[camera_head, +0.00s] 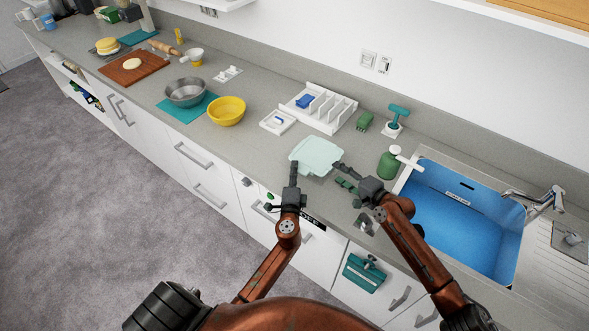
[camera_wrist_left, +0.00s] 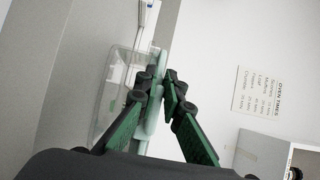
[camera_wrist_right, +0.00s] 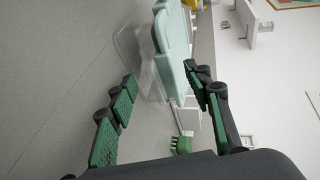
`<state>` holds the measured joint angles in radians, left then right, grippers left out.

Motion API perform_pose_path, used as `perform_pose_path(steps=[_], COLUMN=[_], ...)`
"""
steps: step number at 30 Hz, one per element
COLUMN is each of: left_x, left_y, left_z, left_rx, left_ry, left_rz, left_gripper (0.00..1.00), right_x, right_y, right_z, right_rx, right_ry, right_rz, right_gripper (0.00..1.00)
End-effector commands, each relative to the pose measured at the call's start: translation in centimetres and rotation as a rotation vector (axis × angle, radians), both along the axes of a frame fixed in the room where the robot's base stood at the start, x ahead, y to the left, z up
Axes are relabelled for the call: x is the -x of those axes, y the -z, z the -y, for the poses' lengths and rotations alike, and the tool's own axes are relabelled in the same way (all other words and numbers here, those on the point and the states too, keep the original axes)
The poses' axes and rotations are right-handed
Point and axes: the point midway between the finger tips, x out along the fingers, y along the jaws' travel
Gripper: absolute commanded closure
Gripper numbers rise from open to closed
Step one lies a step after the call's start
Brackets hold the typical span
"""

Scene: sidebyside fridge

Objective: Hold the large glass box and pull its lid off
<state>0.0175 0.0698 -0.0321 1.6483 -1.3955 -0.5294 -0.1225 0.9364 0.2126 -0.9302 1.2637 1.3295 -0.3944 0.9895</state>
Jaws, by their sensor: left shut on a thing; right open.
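The large glass box (camera_wrist_right: 132,45) is clear, with a pale mint lid (camera_head: 316,156) on top, near the counter's front edge. The lid also shows edge-on in both the left wrist view (camera_wrist_left: 154,112) and the right wrist view (camera_wrist_right: 175,48). My left gripper (camera_head: 293,165) is at the lid's front left side, shut on the lid's rim, with the clear wall (camera_wrist_left: 112,95) beside one finger. My right gripper (camera_head: 343,172) is open at the right side, its fingers spread to either side of the lid's height, apparently not touching. The head view hides most of the glass.
A white divided rack (camera_head: 320,106) and a small white dish (camera_head: 277,121) stand behind the lid. A green soap bottle (camera_head: 389,165) and the blue sink (camera_head: 460,225) are to the right. A yellow bowl (camera_head: 226,111) stands left.

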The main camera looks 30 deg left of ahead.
Motion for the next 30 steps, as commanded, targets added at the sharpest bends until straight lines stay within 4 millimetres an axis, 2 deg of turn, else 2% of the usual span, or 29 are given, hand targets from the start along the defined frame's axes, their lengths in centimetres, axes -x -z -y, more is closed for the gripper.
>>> perform_pose_path(steps=[11, 24, 30], left_x=[0.0, 0.0, 0.0], left_y=[0.0, 0.0, 0.0], left_z=[0.0, 0.0, 0.0], left_rx=[0.000, 0.000, 0.000], left_ry=[0.000, 0.000, 0.000], left_rz=[0.000, 0.000, 0.000], left_gripper=[1.00, 1.00, 1.00], right_x=[0.0, -0.6, -0.6], right_y=[0.0, 0.5, 0.6], right_z=[-0.1, -1.6, -1.7], right_rx=[0.000, -0.001, 0.000], right_ry=[0.000, 0.000, 0.000], right_rz=[0.000, -0.001, 0.000], right_gripper=[0.54, 0.54, 0.54])
